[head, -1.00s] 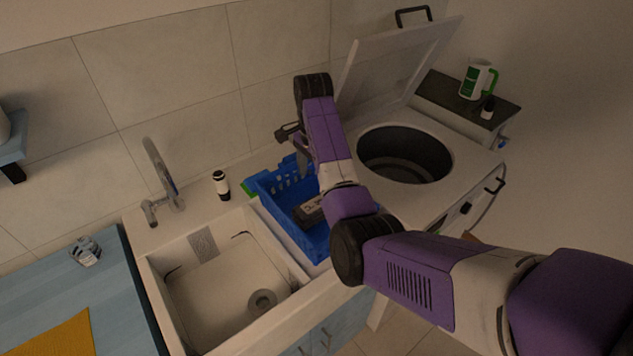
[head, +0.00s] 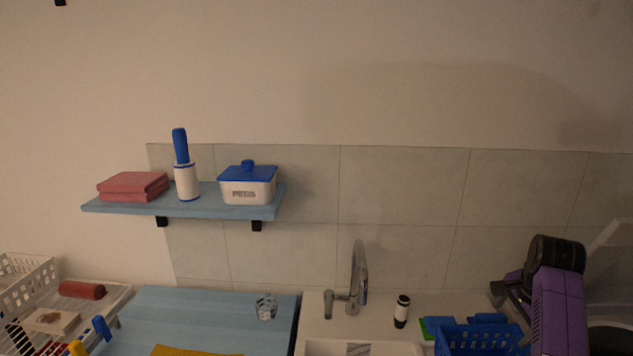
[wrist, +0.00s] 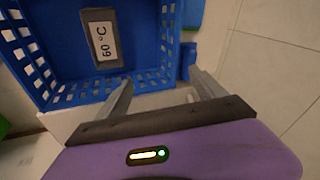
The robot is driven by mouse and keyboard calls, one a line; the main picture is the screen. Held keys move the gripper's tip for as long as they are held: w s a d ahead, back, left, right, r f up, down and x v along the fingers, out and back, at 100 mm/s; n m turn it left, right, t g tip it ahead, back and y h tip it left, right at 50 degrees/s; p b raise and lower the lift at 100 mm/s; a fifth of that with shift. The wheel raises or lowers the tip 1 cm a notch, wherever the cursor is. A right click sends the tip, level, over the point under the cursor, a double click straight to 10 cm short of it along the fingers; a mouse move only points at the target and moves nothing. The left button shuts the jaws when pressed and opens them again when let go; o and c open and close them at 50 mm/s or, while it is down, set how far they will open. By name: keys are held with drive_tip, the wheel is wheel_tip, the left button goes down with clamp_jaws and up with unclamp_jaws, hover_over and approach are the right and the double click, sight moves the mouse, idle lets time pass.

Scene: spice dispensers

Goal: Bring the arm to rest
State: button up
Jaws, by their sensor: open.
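My gripper (head: 497,291) is at the right edge of the head view, at the end of my purple arm, beside the blue basket. In the wrist view my gripper (wrist: 164,88) has its two fingers spread apart, with nothing between them. The fingers are by the near wall of the blue basket (wrist: 142,85), which holds a dark block with a "60 °C" label (wrist: 103,40). The basket also shows in the head view (head: 470,340), cut off by the lower edge.
A black and white bottle (head: 402,311) and a tap (head: 358,280) stand left of the basket by the sink. A glass (head: 266,306) stands on the blue counter.

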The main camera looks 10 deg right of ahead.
drive_tip(key=s+a+f+n+t+h+b, duration=0.2)
drive_tip(key=s+a+n+t, duration=0.35)
drive_tip(key=a, duration=0.25)
drive_tip(key=s+a+f+n+t+h+b, duration=0.1)
drive_tip(key=s+a+f+n+t+h, duration=0.1)
drive_tip(key=s+a+n+t, duration=0.35)
drive_tip(key=s+a+r+n+t+y+b, duration=0.1)
drive_tip(key=s+a+n+t+y, duration=0.15)
drive_tip(key=s+a, duration=0.7)
drive_tip(key=s+a+r+n+t+y+b, duration=0.15)
drive_tip(key=s+a+n, duration=0.25)
drive_tip(key=s+a, duration=0.55)
drive_tip(key=s+a+f+g+y+b, duration=0.1)
drive_tip(key=s, duration=0.4)
drive_tip(key=s+a+f+g+y+b, duration=0.1)
drive_tip(key=s+a+f+g, duration=0.1)
drive_tip(key=s, duration=0.4)
drive_tip(key=shift+s+a+f+n, duration=0.15)
drive_tip(key=shift+s+f+n, duration=0.1)
drive_tip(key=shift+n, duration=0.2)
